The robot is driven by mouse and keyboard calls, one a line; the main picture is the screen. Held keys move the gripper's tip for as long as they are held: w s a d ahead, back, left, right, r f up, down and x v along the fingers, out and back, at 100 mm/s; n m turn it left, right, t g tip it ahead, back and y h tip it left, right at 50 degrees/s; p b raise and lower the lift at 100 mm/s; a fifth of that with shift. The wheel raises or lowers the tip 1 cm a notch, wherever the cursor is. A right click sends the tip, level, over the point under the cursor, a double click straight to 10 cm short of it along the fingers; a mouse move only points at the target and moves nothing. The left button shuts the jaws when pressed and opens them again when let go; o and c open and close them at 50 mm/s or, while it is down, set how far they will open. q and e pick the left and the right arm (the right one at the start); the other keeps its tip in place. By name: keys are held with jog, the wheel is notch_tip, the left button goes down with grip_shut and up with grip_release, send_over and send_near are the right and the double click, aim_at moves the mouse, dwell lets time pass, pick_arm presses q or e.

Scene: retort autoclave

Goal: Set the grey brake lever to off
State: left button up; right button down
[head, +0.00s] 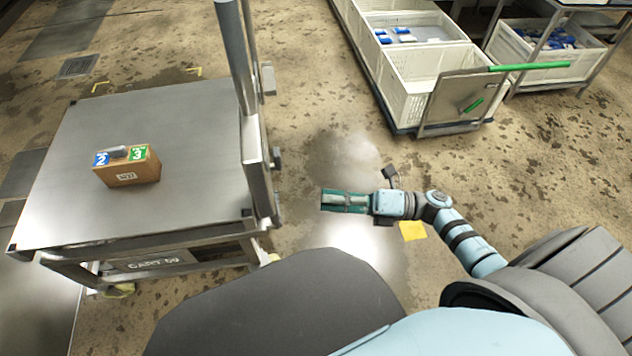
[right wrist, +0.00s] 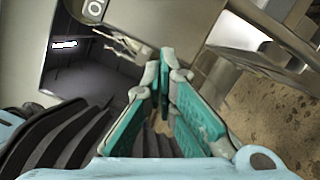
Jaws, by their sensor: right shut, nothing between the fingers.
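I cannot pick out the grey brake lever for sure in either view. The steel cart marked CART 09 (head: 180,215) stands at the left in the head view. Its upright post at the right side carries a small dark knob-like part (head: 277,158). My right gripper (head: 324,200) is to the right of the cart, apart from it, pointing left toward it. Its teal fingers (right wrist: 163,75) are together and empty in the right wrist view. A thin pale branching part (right wrist: 122,40) shows beyond the fingertips; I cannot tell what it is. My left gripper is not in view.
A cardboard box (head: 128,168) with blue and green labels lies on the cart top. White crates (head: 435,75) on a trolley with a green handle (head: 530,66) stand at the upper right. A yellow patch (head: 413,231) is on the stained floor. Floor between cart and trolley is free.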

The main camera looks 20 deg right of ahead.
aim_at(277, 160)
jog(key=w+a+r, duration=0.2)
jog(key=w+a, duration=0.4)
jog(key=w, duration=0.1)
jog(key=shift+w+a+r, duration=0.3)
jog(key=shift+a+r, duration=0.05)
jog(key=shift+a, duration=0.05)
jog(key=shift+w+r+m+p, duration=0.2)
jog(key=shift+r+m+p, duration=0.1)
jog(key=shift+m+p, duration=0.25)
